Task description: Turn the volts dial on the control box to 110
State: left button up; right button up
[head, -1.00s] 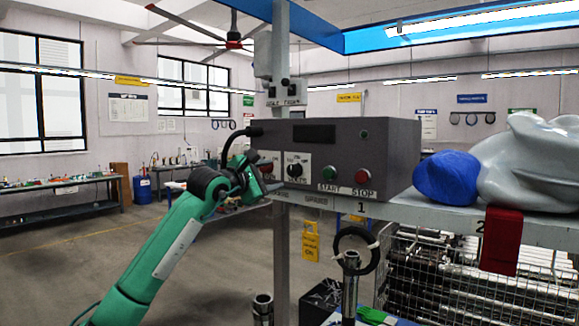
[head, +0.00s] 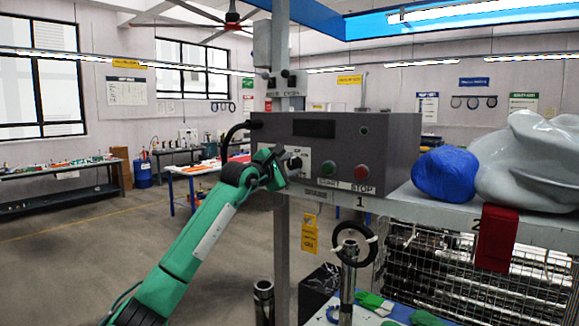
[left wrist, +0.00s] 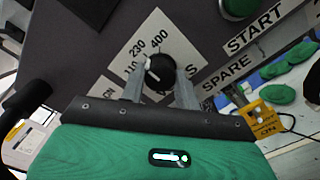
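The grey control box (head: 340,148) stands on a shelf. Its volts dial (left wrist: 160,70) is a black knob on a white plate (left wrist: 190,62) marked 230 and 400, with 110 partly hidden at the left. The knob's white mark faces left and slightly up, towards 110 and 230; I cannot tell exactly which. My left gripper (left wrist: 159,74) has one finger on each side of the knob, apart, with narrow gaps; firm contact does not show. In the head view my left gripper (head: 279,165) is at the box's front, partly covering the plate. My right gripper is out of view.
Green START (head: 327,171) and red STOP (head: 361,172) buttons sit right of the dial. A black cable (head: 228,138) leaves the box's left side. A blue bundle (head: 446,174) lies on the shelf at the right. A yellow tag (head: 310,234) hangs below.

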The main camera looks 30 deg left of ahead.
pick_arm(q)
jog(key=c, duration=0.4)
jog(key=shift+o, duration=0.2)
jog(key=shift+f, duration=0.1)
jog(key=shift+f+n+b, duration=0.1)
jog(key=shift+n+b, duration=1.25)
jog(key=shift+n, duration=0.15)
jog(key=n+b, duration=0.1)
jog(key=n, duration=0.2)
jog(key=shift+b, duration=0.4)
jog(key=shift+n+b, duration=0.5)
jog(key=shift+n, duration=0.9)
